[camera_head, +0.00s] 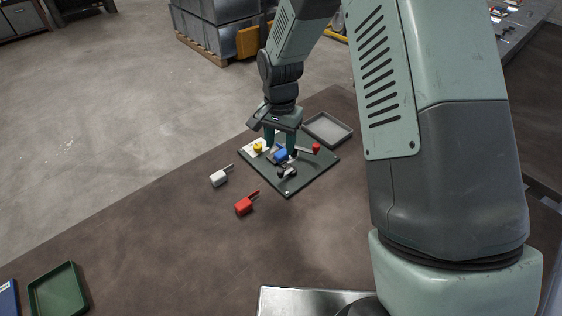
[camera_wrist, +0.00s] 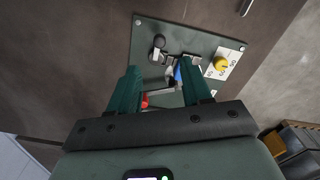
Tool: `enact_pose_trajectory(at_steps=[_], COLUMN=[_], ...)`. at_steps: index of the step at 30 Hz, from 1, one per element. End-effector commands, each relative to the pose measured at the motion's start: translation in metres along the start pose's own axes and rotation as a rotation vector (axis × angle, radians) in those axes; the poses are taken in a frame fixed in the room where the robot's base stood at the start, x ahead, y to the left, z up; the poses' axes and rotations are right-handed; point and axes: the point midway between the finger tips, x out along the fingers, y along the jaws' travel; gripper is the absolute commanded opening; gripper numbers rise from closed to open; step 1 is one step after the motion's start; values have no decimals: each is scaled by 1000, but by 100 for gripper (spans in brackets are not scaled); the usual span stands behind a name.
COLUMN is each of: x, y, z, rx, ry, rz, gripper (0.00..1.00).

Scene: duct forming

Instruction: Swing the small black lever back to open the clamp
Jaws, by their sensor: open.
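The dark green board (camera_head: 291,186) lies on the brown table with several fittings on it. The small black lever (camera_head: 287,172) is near the board's front edge; in the wrist view its round black end (camera_wrist: 159,41) shows beyond my fingertips. A blue part (camera_head: 281,156) sits mid-board, partly hidden by my finger in the wrist view. My gripper (camera_head: 282,144) points down over the board's middle, open, its two green fingers (camera_wrist: 160,68) apart. The black lever lies outside the fingers. I cannot tell whether the fingertips touch any fitting.
A red ball on a metal handle (camera_head: 315,148) and a yellow knob (camera_head: 257,147) flank my gripper. A grey tray (camera_head: 345,139) stands behind the board. A white tagged piece (camera_head: 219,179) and a red one (camera_head: 244,205) lie in front.

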Motion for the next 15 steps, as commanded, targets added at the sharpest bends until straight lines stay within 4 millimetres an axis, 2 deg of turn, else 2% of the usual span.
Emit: enact_pose_trajectory(at_steps=[9, 15], x=[59, 87], y=[1, 1], z=[1, 0], rx=[-2, -2], ry=[-4, -1], rz=[3, 2], gripper=[49, 49])
